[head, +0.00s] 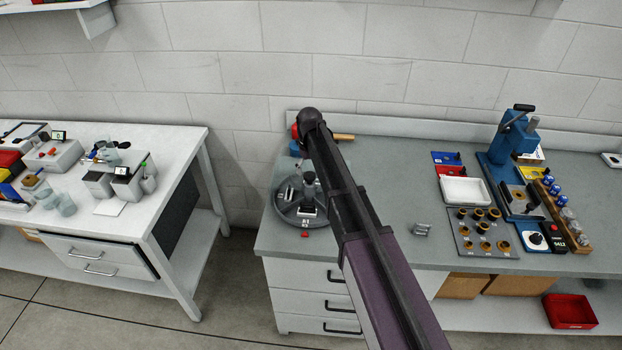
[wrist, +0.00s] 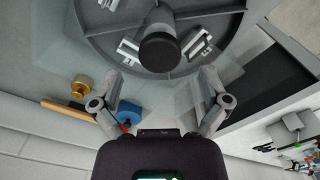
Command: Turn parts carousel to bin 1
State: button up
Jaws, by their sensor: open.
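The parts carousel (head: 285,212) is a round grey tray with dividers and a central post, at the left end of the grey bench. Its dark round hub knob (wrist: 160,50) shows in the wrist view, with metal parts in the compartments around it. My gripper (wrist: 160,88) is open and empty, its two fingers spread just below the knob in that view, apart from it as far as I can tell. In the head view my arm hides part of the bench, and I cannot make out the gripper clearly. A small red marker (head: 305,234) sits at the carousel's front. Bin numbers are not legible.
A wooden handle (wrist: 68,112), a brass piece (wrist: 81,88) and a blue roll (wrist: 128,112) lie beside the carousel near the wall. A blue press (head: 510,165), a white tray (head: 464,190) and a parts plate (head: 480,232) stand to the right. A white table (head: 180,150) is at left.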

aim_at(310, 188)
jog(key=shift+f+b, duration=0.95)
jog(key=shift+f, duration=0.3)
jog(key=shift+c, duration=0.2)
grip_shut()
jog(key=shift+d, duration=0.2)
